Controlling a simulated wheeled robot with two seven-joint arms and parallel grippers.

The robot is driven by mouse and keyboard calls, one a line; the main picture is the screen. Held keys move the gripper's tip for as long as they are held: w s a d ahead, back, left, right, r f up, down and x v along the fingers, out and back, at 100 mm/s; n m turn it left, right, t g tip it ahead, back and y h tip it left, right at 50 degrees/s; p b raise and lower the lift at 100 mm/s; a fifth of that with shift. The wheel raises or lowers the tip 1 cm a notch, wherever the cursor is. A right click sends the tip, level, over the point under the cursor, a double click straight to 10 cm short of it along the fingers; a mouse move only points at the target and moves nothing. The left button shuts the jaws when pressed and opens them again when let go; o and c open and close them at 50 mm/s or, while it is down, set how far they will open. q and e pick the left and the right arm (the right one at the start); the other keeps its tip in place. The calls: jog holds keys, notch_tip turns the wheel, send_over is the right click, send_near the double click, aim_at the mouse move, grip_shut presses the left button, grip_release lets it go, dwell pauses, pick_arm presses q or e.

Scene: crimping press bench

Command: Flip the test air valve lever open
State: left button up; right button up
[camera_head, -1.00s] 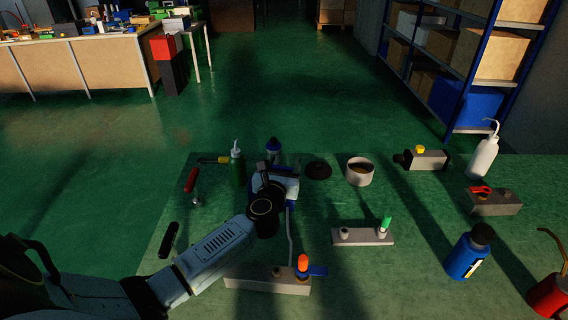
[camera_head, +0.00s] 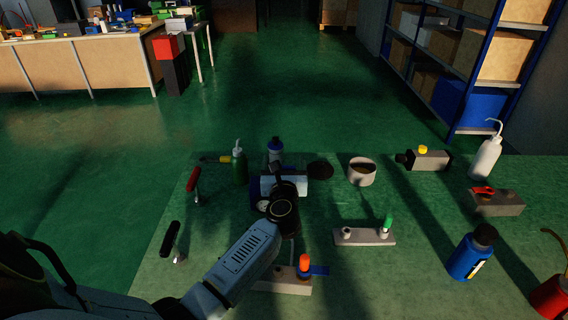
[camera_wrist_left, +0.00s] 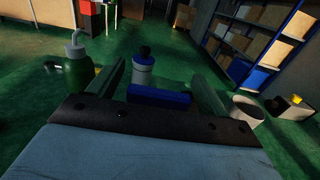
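A grey block at the near edge carries an orange knob (camera_head: 304,262) and a blue lever (camera_head: 320,270) pointing right; my left forearm covers its left part. Another grey block (camera_head: 505,205) at the right carries a red lever (camera_head: 483,190). I cannot tell which one is the test air valve. My left gripper (camera_head: 284,184) is over the back middle of the bench, away from both levers, its fingers mostly hidden in the head view. In the left wrist view its fingers (camera_wrist_left: 158,78) stand apart, with a blue bar (camera_wrist_left: 160,97) showing between them. My right gripper is out of view.
A green bottle (camera_head: 239,168) and a white blue-capped bottle (camera_head: 275,150) stand close to the left gripper. A white cup (camera_head: 361,172), a green-knobbed block (camera_head: 362,237) and a blue bottle (camera_head: 469,254) stand to the right.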

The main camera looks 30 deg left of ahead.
pick_arm(q)
jog(key=shift+s, duration=0.1)
jog(key=v, duration=0.7)
jog(key=shift+p, duration=0.35)
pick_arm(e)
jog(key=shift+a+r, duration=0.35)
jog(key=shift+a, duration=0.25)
pick_arm(q)
jog(key=shift+s+d, duration=0.1)
jog(key=shift+d, duration=0.05)
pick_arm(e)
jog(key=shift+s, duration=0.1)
